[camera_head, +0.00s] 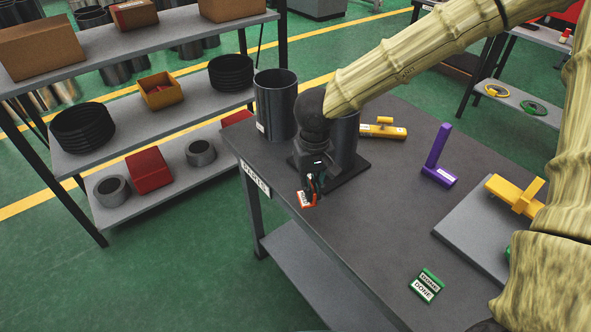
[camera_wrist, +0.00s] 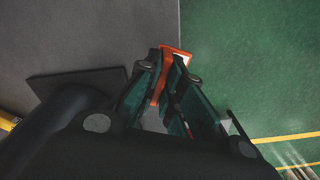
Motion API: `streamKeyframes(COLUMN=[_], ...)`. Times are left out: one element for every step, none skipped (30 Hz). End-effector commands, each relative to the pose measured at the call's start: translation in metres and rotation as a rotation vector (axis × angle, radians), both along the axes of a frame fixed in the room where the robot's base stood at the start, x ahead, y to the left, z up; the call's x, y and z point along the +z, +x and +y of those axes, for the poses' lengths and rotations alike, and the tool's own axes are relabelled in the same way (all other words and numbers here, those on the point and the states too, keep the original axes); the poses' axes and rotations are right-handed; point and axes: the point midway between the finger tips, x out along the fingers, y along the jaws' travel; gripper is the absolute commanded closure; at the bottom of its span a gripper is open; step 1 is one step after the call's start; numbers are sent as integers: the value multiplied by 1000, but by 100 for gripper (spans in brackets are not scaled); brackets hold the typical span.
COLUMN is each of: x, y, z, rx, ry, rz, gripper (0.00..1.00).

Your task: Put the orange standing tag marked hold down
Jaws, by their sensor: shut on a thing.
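The orange tag (camera_head: 306,199) with a white label is at the table's left edge in the head view. In the wrist view the orange tag (camera_wrist: 176,55) shows between the fingers. My gripper (camera_head: 314,184) points down and is shut on the tag; its fingers also show in the wrist view (camera_wrist: 168,88). The label's words are too small to read. I cannot tell whether the tag's base touches the grey table (camera_head: 352,255).
Two dark cylinders, one at the left (camera_head: 275,105) and one behind my gripper (camera_head: 345,138), stand on the table. A yellow tag (camera_head: 385,131), a purple tag (camera_head: 438,160) and a green DONE tag (camera_head: 426,287) are further right. A shelf (camera_head: 170,120) stands at left. The table's middle is clear.

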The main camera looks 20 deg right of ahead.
Motion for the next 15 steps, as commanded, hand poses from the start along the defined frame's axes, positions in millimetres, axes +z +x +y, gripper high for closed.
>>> streamKeyframes(x=[0,-1,-2,-2,-2,-3,-4,-4,-5,-6,-6,-7,-7,-8,-9], y=[11,17,26,31,38,45,52,58,66,71,77,84,88,92,97], z=[0,0,1,1,1,1,2,2,2,2,3,3,3,4,4], rx=[-2,-2,-1,-1,-2,-1,-1,0,0,0,1,2,1,1,3], ry=[-1,-2,-1,-1,-1,-1,-1,-1,-1,-1,-2,-1,-1,-1,-1], rz=[1,2,0,0,0,1,0,0,1,1,0,0,1,1,1], gripper=[100,100,100,100,100,100,100,100,100,100,100,100,100,100,100])
